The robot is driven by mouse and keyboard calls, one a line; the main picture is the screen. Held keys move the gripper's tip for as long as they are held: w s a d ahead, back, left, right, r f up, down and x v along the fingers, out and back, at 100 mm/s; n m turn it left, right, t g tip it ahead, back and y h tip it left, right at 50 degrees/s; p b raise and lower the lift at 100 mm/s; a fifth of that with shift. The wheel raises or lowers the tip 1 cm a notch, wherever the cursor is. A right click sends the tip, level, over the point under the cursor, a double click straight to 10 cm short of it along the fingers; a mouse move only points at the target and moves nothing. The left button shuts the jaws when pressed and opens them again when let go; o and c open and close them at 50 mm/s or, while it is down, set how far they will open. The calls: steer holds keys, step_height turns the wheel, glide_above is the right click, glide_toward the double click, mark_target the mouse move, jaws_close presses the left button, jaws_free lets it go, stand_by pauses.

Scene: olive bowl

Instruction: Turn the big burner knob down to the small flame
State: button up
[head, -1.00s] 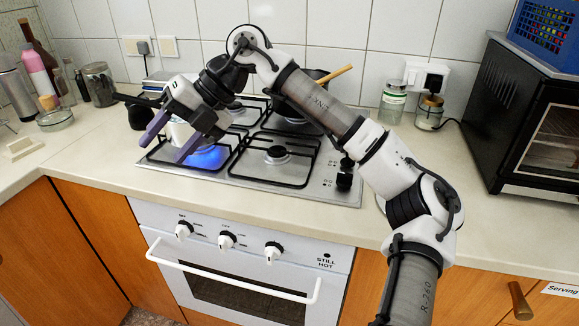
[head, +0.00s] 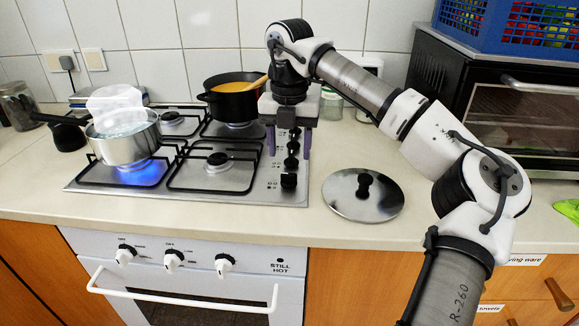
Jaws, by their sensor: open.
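The hob's black knobs stand in a column along its right edge. The front knob (head: 289,181) is nearest the counter's front edge, with the second knob (head: 291,162) behind it. My gripper (head: 289,145) points down over the rear part of this column. Its two purple fingers are apart, one to the left and one to the right of the rear knobs. I cannot tell whether they touch a knob, or which knob serves the big burner. A blue flame (head: 134,165) burns on the front-left burner under a steel saucepan (head: 125,146) of steaming liquid.
A black pot (head: 234,103) of orange food with a wooden spoon sits on the back-right burner, close left of my gripper. A pan lid (head: 363,194) lies on the counter at right. A toaster oven (head: 500,120) stands behind my arm. The front-right burner (head: 217,160) is bare.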

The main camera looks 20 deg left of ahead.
mark_target(289, 179)
steer(key=shift+f, duration=2.8)
steer(key=c, duration=1)
